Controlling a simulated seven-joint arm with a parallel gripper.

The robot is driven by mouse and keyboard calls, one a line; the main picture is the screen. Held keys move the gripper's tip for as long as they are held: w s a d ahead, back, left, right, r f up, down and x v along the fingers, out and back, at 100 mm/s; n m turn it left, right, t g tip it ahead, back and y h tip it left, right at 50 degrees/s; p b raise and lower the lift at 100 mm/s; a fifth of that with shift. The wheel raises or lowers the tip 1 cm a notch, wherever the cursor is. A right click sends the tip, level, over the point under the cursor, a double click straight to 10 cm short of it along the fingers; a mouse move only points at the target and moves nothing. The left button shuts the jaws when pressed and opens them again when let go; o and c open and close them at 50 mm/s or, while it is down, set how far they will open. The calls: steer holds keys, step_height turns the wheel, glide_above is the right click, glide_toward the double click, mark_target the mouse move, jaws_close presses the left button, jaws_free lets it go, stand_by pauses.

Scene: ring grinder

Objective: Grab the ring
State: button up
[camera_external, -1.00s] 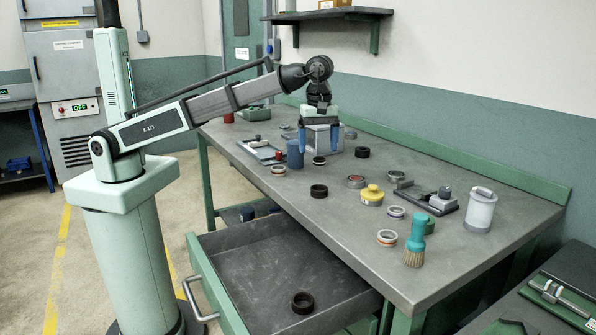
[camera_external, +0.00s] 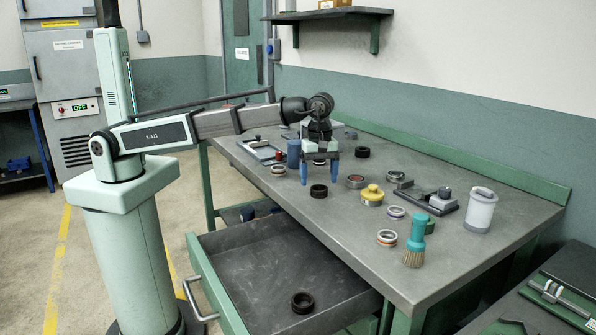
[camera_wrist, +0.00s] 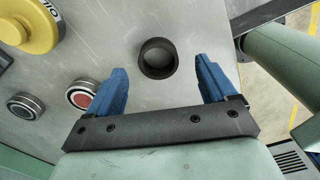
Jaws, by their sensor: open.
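A short black ring (camera_external: 319,191) lies on the grey workbench, and it also shows in the wrist view (camera_wrist: 158,75), hollow and just beyond the gap between the fingertips. My gripper (camera_external: 320,180) is open with two blue fingers pointing down over the bench. In the wrist view, my gripper (camera_wrist: 163,65) holds nothing, and its fingers stand on either side of the ring's near side, apart from it. Other dark rings lie further back on the bench (camera_external: 361,152) and in the open drawer (camera_external: 303,303). I cannot tell the exact height of the fingertips above the bench.
A yellow oiler (camera_external: 372,196), a red-centred round part (camera_external: 356,181) and several light rings lie to the right. A blue cylinder (camera_external: 293,153) stands behind left of my gripper. A brush (camera_external: 415,240) and white canister (camera_external: 480,211) stand further right. The drawer (camera_external: 245,262) is open.

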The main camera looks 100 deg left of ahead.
steer(key=shift+w+a+f, duration=0.1)
steer(key=shift+f, duration=1.55)
steer(key=c, duration=1.2)
